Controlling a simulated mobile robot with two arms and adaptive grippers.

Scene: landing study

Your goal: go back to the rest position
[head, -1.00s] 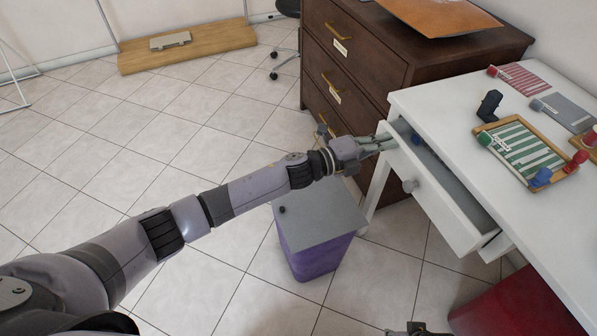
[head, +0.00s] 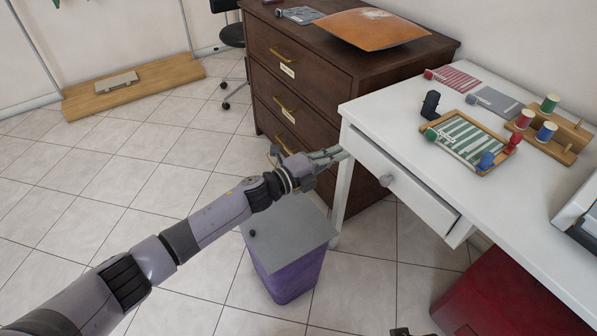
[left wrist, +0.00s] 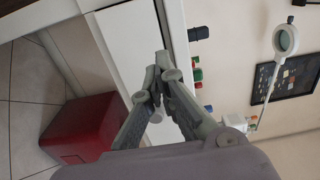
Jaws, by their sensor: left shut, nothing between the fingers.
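My left gripper (head: 338,154) is shut and empty, beside the left front corner of the white desk (head: 385,112). In the left wrist view its fingertips (left wrist: 160,72) meet, with the white desk behind them. The desk's drawer (head: 400,185) with a round grey knob (head: 386,180) looks shut or nearly so; no inside shows. Only a dark sliver at the bottom edge of the head view may be my right gripper (head: 400,331); its jaws cannot be made out.
A purple bin with a grey lid (head: 285,275) stands below my left arm. A dark brown drawer cabinet (head: 330,75) stands behind the gripper. A red box (head: 490,295) is under the desk. A framed green-striped board (head: 463,138) and spools lie on top.

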